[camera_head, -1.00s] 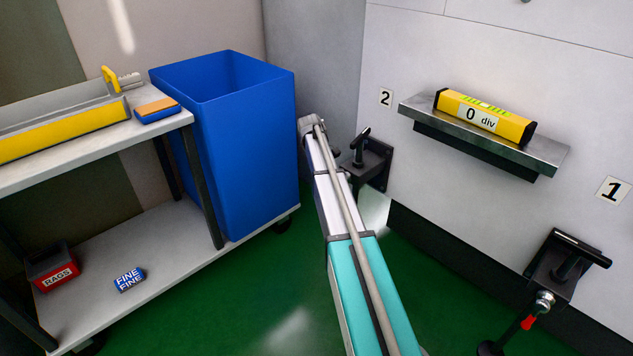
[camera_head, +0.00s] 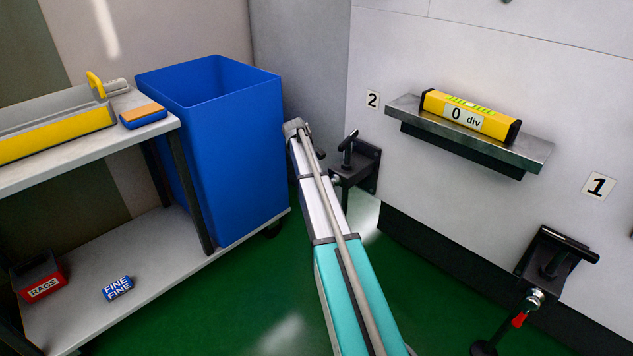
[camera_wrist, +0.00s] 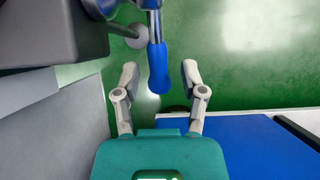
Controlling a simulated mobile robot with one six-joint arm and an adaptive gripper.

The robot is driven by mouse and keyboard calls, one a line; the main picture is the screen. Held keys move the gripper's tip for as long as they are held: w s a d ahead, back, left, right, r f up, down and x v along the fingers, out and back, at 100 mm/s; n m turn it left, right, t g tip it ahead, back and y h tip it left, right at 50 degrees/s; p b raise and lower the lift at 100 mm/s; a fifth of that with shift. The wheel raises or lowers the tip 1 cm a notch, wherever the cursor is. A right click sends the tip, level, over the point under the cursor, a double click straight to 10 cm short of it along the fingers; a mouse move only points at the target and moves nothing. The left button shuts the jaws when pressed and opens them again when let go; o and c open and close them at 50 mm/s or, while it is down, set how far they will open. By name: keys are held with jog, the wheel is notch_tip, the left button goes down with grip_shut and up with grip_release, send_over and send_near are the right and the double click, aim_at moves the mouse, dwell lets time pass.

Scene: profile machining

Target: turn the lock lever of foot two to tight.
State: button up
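Foot two is the black bracket (camera_head: 357,165) on the wall below the "2" label (camera_head: 372,99), partly hidden behind my arm in the head view. Its lock lever, with a blue grip (camera_wrist: 158,70), hangs down in the wrist view. My gripper (camera_wrist: 160,72) is open, with one finger on each side of the blue grip and a visible gap to both. The grip's end reaches between the fingers. The lever's upper end meets a metal part at the top edge. In the head view my gripper and this lever are hidden.
A blue bin (camera_head: 222,150) stands left of my arm, and a bench (camera_head: 90,155) further left. A wall shelf (camera_head: 530,157) carries a yellow level (camera_head: 468,115). Foot one (camera_head: 550,262), with a red-gripped lever (camera_head: 519,320), is at the right.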

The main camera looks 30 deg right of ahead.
jog(key=shift+r, duration=0.1)
jog(key=c, duration=0.3)
jog(key=shift+r+p, duration=0.35)
jog(key=shift+p, duration=0.1)
jog(key=c, duration=0.5)
notch_tip(320, 180, up, 5)
jog(key=p, duration=0.5)
jog(key=shift+s+d, duration=0.1)
jog(key=shift+s, duration=0.05)
jog(key=shift+s+r+p, duration=0.15)
jog(key=shift+r+p, duration=0.15)
jog(key=shift+p, duration=0.05)
jog(key=shift+s+d+r+t+y+p, duration=0.1)
jog(key=shift+s+r+t+y+p, duration=0.2)
jog(key=shift+t+p, duration=0.55)
jog(key=shift+r+t+p, duration=0.65)
jog(key=shift+r+p, duration=0.1)
jog(key=shift+p, duration=0.35)
notch_tip(320, 180, up, 6)
jog(key=t+y+p, duration=0.2)
jog(key=t+p, duration=0.3)
jog(key=p, duration=0.1)
jog(key=shift+w+r+t, duration=0.25)
jog(key=shift+w+t, duration=0.05)
